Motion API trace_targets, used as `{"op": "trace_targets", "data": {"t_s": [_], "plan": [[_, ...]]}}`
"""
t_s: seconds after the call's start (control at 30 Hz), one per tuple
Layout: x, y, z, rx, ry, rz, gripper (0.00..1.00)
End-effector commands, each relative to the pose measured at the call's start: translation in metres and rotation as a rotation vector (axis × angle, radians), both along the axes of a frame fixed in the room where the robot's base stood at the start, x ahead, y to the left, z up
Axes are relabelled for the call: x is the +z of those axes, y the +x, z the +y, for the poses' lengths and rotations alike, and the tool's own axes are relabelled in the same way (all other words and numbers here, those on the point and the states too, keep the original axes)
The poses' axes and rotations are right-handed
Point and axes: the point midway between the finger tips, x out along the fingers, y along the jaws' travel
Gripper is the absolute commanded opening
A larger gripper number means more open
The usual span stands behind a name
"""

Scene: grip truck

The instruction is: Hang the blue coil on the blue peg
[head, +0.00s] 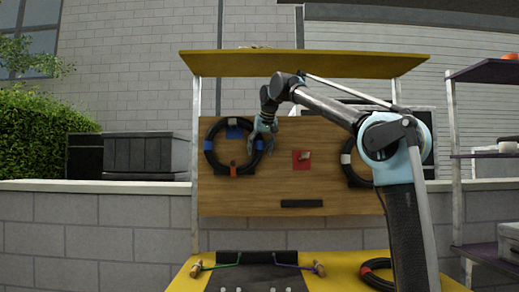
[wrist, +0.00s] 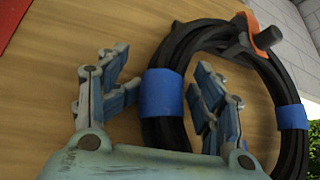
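The black coil with blue bands (head: 208,159) is upright against the wooden board in the head view, at its left. A blue plate with a grey peg tip (head: 235,132) shows at the coil's top; I cannot tell whether the coil rests on that peg. My gripper (head: 263,138) is at the coil's right side. In the wrist view, which looks turned over, my gripper (wrist: 158,88) is open, with its fingers either side of the coil (wrist: 182,45) near one blue band. One finger reaches inside the ring.
A red plate with a peg (head: 302,160) is at mid-board. A coil with a white band (head: 347,160) is partly hidden behind my arm. A coil with a red band (head: 375,264) lies on the yellow table (head: 350,262). A shelf (head: 485,155) stands at the right.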

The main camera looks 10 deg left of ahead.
Motion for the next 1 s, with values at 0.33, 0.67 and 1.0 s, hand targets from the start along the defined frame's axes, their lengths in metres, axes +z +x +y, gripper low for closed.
{"op": "trace_targets", "data": {"t_s": [0.33, 0.67, 1.0], "plan": [[0.017, -0.012, 0.000, 0.004, 0.004, -0.028, 0.57], [0.064, -0.046, -0.020, 0.005, 0.002, -0.020, 0.57], [0.099, -0.067, -0.035, 0.003, 0.001, -0.013, 0.57]]}}
